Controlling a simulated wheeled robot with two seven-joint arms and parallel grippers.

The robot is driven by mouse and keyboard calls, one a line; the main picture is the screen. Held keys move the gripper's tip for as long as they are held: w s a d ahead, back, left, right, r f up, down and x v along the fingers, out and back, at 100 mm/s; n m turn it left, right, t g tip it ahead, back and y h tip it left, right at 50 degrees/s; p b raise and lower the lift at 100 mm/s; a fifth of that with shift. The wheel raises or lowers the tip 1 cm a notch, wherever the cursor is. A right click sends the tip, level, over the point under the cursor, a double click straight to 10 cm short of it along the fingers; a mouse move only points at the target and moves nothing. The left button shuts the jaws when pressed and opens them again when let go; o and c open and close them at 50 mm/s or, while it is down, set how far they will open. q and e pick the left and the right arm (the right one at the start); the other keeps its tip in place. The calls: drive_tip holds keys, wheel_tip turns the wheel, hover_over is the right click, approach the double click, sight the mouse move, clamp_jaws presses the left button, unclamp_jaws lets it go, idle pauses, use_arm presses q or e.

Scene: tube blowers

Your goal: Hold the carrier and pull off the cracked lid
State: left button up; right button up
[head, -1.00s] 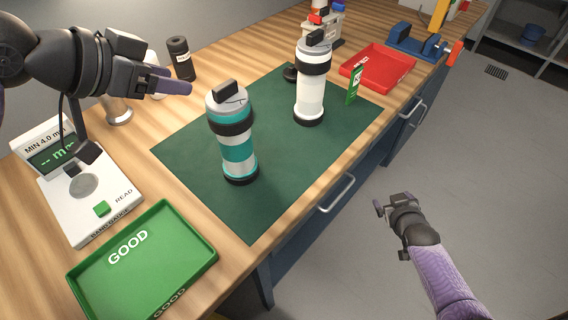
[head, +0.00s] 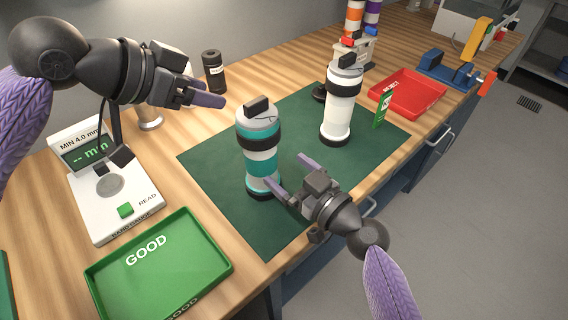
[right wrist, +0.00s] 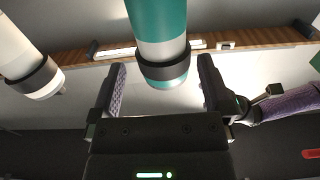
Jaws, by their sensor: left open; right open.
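The teal-and-white carrier (head: 260,163) stands upright on the green mat (head: 215,165). Its grey lid (head: 257,116) has a black handle and a dark crack line across the top. My right gripper (head: 291,174) is open at the carrier's lower right side. In the right wrist view the carrier's lower end (right wrist: 163,62), with its dark band, shows between the spread fingers, with gaps on both sides. My left gripper (head: 207,93) is open and empty, up and to the left of the lid, clear of it. A white carrier (head: 338,112) stands further back on the mat.
A green GOOD tray (head: 208,282) and a band gauge (head: 143,218) lie at the left. A red tray (head: 437,97), a green tag (head: 382,110) and a blue fixture (head: 440,69) are at the far right. A black canister (head: 214,72) stands behind my left gripper.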

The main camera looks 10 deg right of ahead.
sight(271, 157)
drive_tip(key=x, duration=0.6)
drive_tip(key=shift+s, duration=0.1)
drive_tip(key=c, duration=1.1)
drive_tip(key=shift+c, duration=0.2)
